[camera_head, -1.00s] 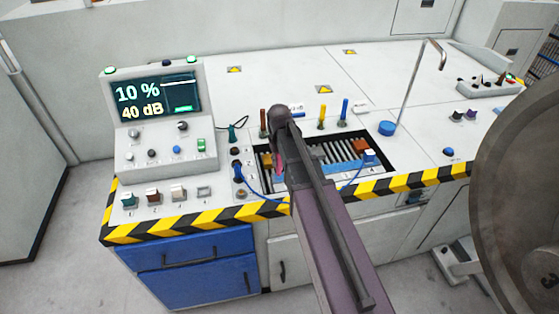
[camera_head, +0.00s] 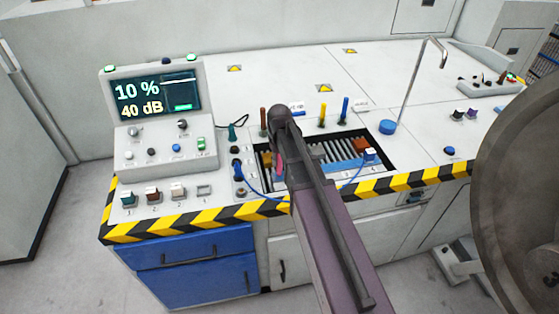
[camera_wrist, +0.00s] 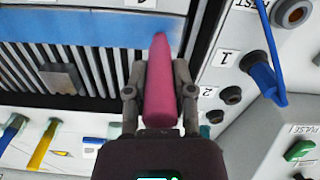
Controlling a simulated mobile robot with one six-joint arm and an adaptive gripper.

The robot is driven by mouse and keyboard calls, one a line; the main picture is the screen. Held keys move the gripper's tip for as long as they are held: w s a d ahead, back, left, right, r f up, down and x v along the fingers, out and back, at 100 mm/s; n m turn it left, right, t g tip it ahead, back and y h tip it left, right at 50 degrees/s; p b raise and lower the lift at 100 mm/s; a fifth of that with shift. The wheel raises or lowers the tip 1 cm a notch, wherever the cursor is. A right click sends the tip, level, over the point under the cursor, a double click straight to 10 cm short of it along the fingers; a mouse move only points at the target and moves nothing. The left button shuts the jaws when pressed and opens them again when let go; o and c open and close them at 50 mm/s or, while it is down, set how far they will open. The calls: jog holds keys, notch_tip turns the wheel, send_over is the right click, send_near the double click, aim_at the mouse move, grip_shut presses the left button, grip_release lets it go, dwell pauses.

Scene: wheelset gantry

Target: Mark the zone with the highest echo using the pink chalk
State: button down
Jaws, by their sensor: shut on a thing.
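My gripper (camera_wrist: 160,80) is shut on the pink chalk (camera_wrist: 161,95), with the chalk between both fingers. In the wrist view the chalk's tip points up at the end of a blue strip (camera_wrist: 85,28); I cannot tell whether it touches. In the head view a bit of pink chalk (camera_head: 279,166) shows beside my arm, which hides the fingers. A ribbed recess (camera_head: 311,151) in the bench holds the blue strip and brown blocks. The monitor (camera_head: 156,95) reads 10 % and 40 dB. Zone labels are hard to read.
A blue cable runs from a plug (camera_wrist: 262,72) beside the recess. Upright coloured tools (camera_head: 322,114) stand behind it. A grey console (camera_head: 165,148) is on the left. A large dark wheel (camera_head: 520,190) fills the right.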

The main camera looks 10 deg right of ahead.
jog(key=shift+f, duration=0.25)
dwell(0.3)
jog(key=shift+d+r, duration=0.1)
jog(key=shift+d, duration=0.4)
jog(key=shift+d, duration=2)
dwell(1.8)
jog(key=shift+a+b, duration=0.3)
jog(key=shift+a, duration=1.4)
dwell(1.5)
